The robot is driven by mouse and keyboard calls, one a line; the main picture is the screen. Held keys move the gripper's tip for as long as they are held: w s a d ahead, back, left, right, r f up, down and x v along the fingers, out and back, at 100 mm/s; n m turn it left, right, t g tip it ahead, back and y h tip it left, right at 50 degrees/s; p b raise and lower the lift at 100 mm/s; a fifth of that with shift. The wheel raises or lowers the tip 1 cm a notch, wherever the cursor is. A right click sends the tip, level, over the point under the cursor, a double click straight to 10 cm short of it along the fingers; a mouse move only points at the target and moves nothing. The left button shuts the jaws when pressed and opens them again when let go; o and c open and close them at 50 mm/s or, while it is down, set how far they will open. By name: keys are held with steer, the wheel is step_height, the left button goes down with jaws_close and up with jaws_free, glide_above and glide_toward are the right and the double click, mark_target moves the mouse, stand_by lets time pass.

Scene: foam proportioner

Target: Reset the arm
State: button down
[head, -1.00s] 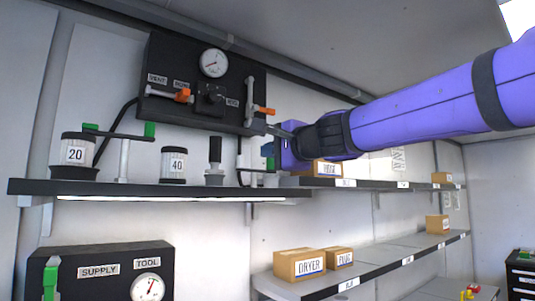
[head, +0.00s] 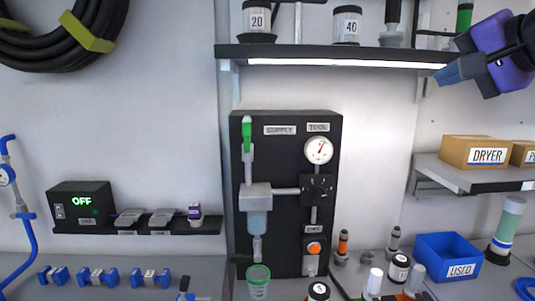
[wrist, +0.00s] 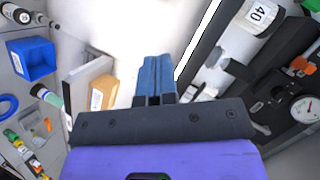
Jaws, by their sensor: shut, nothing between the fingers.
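My gripper (head: 461,71) is at the upper right of the head view, in front of the right end of the lit upper shelf. Its blue fingers are together with nothing between them, pointing left and slightly down. In the wrist view the shut fingers (wrist: 155,80) point up the picture toward the white wall. No object touches the fingertips in either view. The purple wrist fills the lower middle of the wrist view.
The upper shelf (head: 330,52) holds the 20 and 40 canisters. A DRYER box (head: 475,152) sits on the right shelf below my gripper. A black supply panel (head: 285,210) hangs centrally. A blue USED bin (head: 448,258) stands on the counter.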

steer(key=s+f+n+g+h, duration=0.2)
steer(key=s+f+n+g, duration=0.2)
steer(key=f, duration=0.6)
steer(key=s+d+f+n+g+h, duration=0.1)
steer(key=s+f+n+g, duration=0.3)
steer(key=s+f, duration=0.5)
steer(key=shift+d+f+n+h, duration=0.25)
steer(key=shift+f+n+h, duration=0.15)
steer(key=shift+n+h, duration=0.15)
